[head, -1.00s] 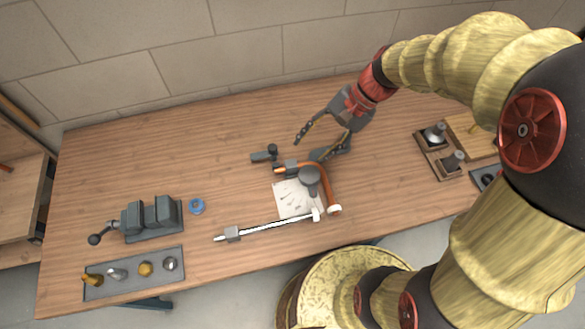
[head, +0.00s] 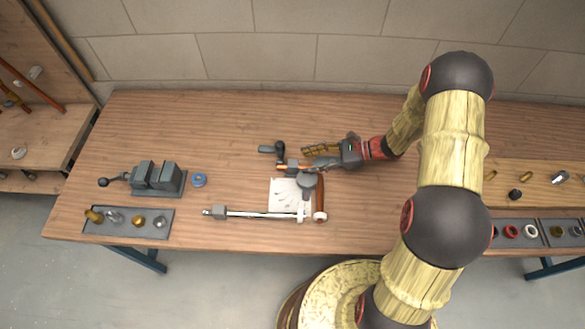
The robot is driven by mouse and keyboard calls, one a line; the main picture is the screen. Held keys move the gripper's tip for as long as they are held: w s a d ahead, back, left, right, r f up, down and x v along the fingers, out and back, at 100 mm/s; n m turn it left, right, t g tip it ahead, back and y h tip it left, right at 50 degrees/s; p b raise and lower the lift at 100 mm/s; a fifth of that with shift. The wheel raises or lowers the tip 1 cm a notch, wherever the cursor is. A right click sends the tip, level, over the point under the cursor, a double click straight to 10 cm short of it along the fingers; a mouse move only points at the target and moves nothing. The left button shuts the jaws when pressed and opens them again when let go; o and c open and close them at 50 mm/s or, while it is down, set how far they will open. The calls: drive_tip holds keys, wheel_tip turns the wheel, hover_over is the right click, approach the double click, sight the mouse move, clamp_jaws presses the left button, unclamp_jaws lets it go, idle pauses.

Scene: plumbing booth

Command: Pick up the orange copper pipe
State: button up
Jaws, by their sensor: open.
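An orange copper pipe (head: 320,195) lies bent in a grey tool near the middle of the bench. One stretch runs toward the front beside the tool's round grey part (head: 307,181), and the bend is partly hidden under my gripper. My gripper (head: 304,157) is open and empty in view, low over the back of the tool, with its fingers pointing left. The lower finger overlaps the pipe's back stretch in the picture; I cannot tell if they touch.
A long silvery bar (head: 258,214) and a white sheet (head: 283,193) lie by the tool. A grey vise (head: 158,178), a blue ring (head: 199,180) and a tray of fittings (head: 128,221) are left. Another tray (head: 520,232) is right. The back left is clear.

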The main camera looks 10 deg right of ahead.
sight(293, 163)
drive_tip(key=b+x, duration=0.1)
drive_tip(key=x, duration=0.5)
drive_tip(key=shift+s+a+f, duration=0.1)
drive_tip(key=shift+a, duration=0.15)
drive_tip(key=shift+c, duration=0.9)
clamp_jaws()
